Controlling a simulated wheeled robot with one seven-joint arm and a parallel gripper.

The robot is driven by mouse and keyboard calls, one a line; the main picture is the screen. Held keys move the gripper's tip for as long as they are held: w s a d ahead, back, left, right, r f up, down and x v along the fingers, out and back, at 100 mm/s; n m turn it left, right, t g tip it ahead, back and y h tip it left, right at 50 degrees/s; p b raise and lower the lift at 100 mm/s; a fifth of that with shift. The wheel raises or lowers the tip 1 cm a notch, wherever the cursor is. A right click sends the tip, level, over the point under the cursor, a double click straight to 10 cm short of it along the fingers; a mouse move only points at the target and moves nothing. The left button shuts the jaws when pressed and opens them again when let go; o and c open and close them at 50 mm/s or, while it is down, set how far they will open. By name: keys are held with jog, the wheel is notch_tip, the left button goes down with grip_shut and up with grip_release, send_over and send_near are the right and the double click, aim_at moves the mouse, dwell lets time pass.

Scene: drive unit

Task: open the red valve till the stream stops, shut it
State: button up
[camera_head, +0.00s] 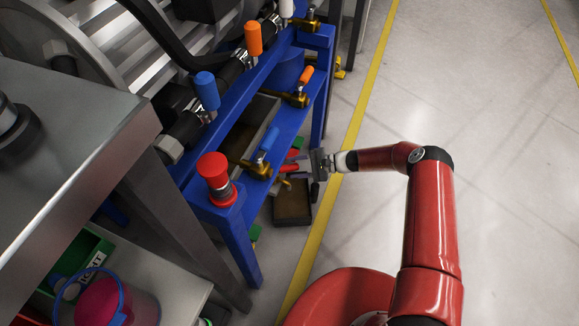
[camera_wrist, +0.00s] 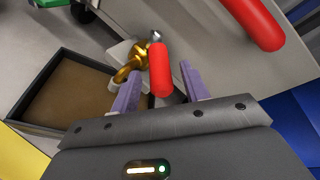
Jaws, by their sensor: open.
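The red valve handle (camera_wrist: 159,68) shows in the wrist view, joined to a brass valve body (camera_wrist: 132,63) beside a grey block. My gripper (camera_wrist: 158,80) is open, its two purple fingers either side of the handle's near end. I cannot tell whether they touch it. In the head view my gripper (camera_head: 303,168) reaches in low beside the blue frame (camera_head: 240,250), and partly hides the valve there. I cannot make out a stream from the valve. A dark-rimmed tray (camera_wrist: 65,95) with a brown inside lies below and left of the valve; it also shows in the head view (camera_head: 291,214).
A second red cylinder (camera_wrist: 254,20) is close by at the upper right of the wrist view. Blue-handled (camera_head: 268,138) and orange-handled (camera_head: 305,76) brass valves and a red knob (camera_head: 212,167) line the frame. A grey bench (camera_head: 80,180) stands left. The floor to the right is clear.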

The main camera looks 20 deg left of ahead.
jog(key=shift+x, duration=1.35)
grip_shut()
